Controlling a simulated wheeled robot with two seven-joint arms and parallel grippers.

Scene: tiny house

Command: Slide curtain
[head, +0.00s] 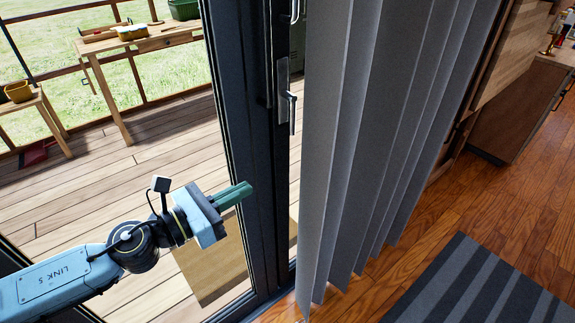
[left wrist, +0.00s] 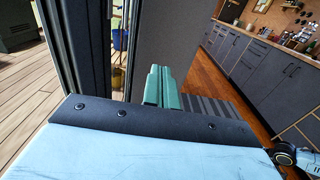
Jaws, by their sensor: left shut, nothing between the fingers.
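The grey pleated curtain (head: 375,130) hangs bunched on the right side of the dark-framed glass door in the head view. Its flat grey side also shows in the left wrist view (left wrist: 178,45), beyond the fingers. My left gripper (head: 240,192) has green fingers that are shut and empty. It is in front of the glass door, left of the curtain and apart from it in the head view. The fingers also show in the left wrist view (left wrist: 160,88), pointing toward the curtain. My right gripper is not seen.
The dark door frame (head: 240,120) with a metal handle (head: 288,100) stands between my gripper and the curtain in the picture. A wooden deck and tables (head: 140,45) are outside. A striped rug (head: 490,285) lies on the wooden floor. Kitchen cabinets (left wrist: 250,62) are farther right.

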